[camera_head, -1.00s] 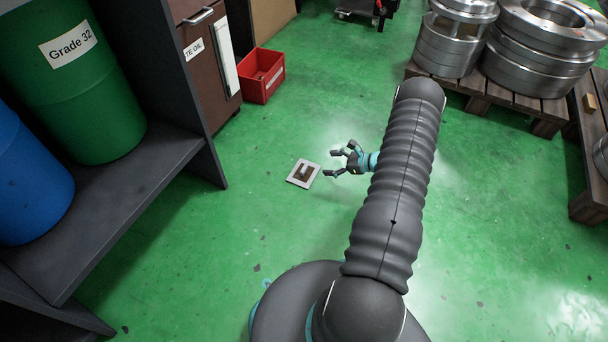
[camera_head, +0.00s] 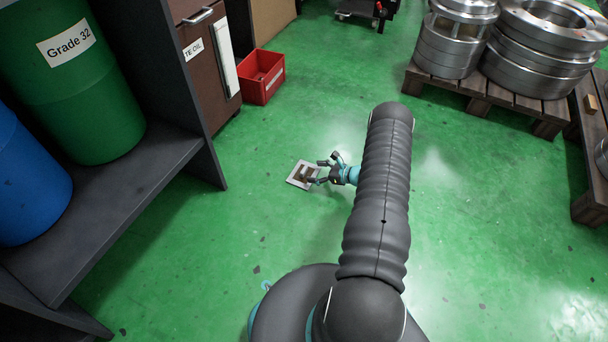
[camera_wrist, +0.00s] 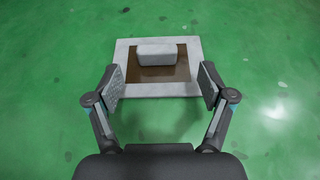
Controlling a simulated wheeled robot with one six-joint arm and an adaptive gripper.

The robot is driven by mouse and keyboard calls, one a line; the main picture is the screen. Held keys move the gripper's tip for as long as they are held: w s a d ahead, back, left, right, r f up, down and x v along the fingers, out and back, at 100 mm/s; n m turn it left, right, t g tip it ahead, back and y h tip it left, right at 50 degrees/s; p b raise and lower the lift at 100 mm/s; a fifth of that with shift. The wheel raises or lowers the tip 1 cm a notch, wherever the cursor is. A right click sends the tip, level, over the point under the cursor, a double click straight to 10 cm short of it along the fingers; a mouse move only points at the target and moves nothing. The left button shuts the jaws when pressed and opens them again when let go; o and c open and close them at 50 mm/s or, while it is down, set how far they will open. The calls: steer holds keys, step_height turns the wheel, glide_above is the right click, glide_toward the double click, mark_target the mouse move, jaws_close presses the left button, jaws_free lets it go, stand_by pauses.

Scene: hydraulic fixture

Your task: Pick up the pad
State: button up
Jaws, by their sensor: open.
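The pad appears to be a pale block with rounded edges (camera_wrist: 157,54) in the wrist view. It rests on a square plate with a whitish border (camera_wrist: 125,88) and a brown middle, on the green floor. In the head view the plate (camera_head: 293,182) lies left of centre, and my gripper partly covers the block. My gripper (camera_head: 314,171) is open and empty at the plate's right side. In the wrist view my gripper (camera_wrist: 161,86) has its fingers spread to either side of the plate's near part, with the block ahead between them.
A red bin (camera_head: 262,77) stands beside a brown cabinet (camera_head: 208,80). A dark shelf (camera_head: 120,190) with a green drum (camera_head: 75,90) and a blue drum (camera_head: 30,185) is at left. Metal rings (camera_head: 540,50) sit on a pallet (camera_head: 490,92) at upper right. The floor around the plate is clear.

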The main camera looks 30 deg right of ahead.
mark_target(306, 171)
steer(key=x, duration=0.5)
steer(key=shift+s+a, duration=0.1)
steer(key=shift+a, duration=0.1)
steer(key=shift+c, duration=0.2)
steer(key=c, duration=1.1)
